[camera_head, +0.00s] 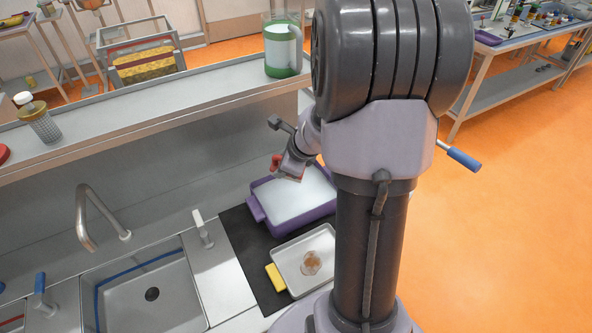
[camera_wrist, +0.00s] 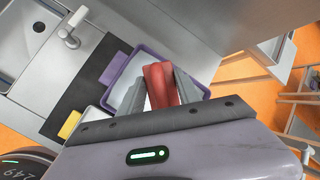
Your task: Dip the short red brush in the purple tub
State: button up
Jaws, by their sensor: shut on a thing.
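The purple tub (camera_head: 308,220), with whitish contents, sits on a dark mat on the counter. Its purple handle shows at the left in the wrist view (camera_wrist: 113,69). My gripper (camera_head: 291,168) is over the far left part of the tub. It is shut on a red thing (camera_wrist: 159,82), apparently the short red brush; its red end also shows in the head view (camera_head: 275,164). The brush's bristles are hidden, and I cannot tell whether it touches the contents.
A pale tray (camera_head: 289,269) with a yellow handle and a small round brownish item stands in front of the tub. A sink with a curved tap (camera_head: 87,222) is at left. A raised shelf (camera_head: 190,110) runs behind, holding a green-and-white container (camera_head: 281,48).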

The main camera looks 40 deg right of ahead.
notch_tip(320, 180, down, 12)
jog(key=b, duration=1.1)
jog(key=shift+b, duration=0.3)
notch_tip(320, 180, up, 8)
jog(key=p, duration=0.7)
jog(key=shift+r+p, duration=0.1)
jog(key=shift+p, duration=0.2)
notch_tip(320, 180, up, 4)
jog(key=p, duration=0.4)
jog(key=shift+r, duration=0.15)
jog(key=shift+f, duration=0.2)
